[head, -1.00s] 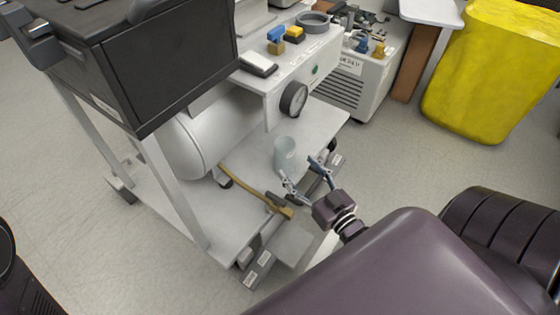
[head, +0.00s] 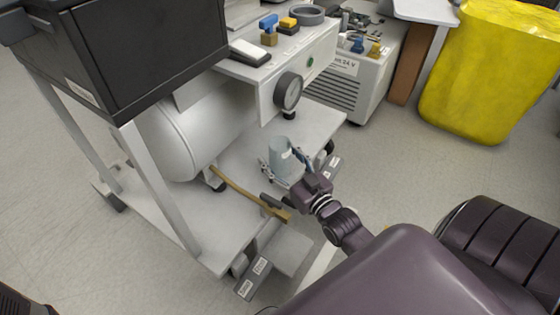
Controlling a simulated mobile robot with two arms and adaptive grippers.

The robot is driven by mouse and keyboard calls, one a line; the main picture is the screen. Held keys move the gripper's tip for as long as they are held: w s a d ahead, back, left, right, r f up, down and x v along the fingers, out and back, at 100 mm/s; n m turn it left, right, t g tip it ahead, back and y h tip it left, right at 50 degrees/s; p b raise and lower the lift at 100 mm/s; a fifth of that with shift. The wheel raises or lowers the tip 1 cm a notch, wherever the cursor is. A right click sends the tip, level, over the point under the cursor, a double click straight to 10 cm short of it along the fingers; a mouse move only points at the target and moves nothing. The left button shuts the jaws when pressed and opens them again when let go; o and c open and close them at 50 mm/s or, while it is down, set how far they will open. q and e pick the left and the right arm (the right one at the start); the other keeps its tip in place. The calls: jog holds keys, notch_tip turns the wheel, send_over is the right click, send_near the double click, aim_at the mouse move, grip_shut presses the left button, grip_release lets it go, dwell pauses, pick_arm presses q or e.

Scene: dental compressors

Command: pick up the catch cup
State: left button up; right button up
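The catch cup (head: 282,151) is a pale, translucent cup standing upright on the white lower shelf of the cart (head: 246,165), below the pressure gauge. My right gripper (head: 281,160) is at the cup with its fingers spread, one on the left and one on the right side of it. The fingers look open around the cup; whether they touch it is too small to tell. The lower part of the cup is partly hidden by the gripper. My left gripper is not in view.
A white tank (head: 170,140) and a pressure gauge (head: 288,91) are close behind and left of the cup. A brown-handled tool (head: 245,194) lies to its left on the shelf. A yellow bin (head: 490,75) stands at right.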

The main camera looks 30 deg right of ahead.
jog(key=c, duration=1.3)
jog(key=shift+o, duration=0.2)
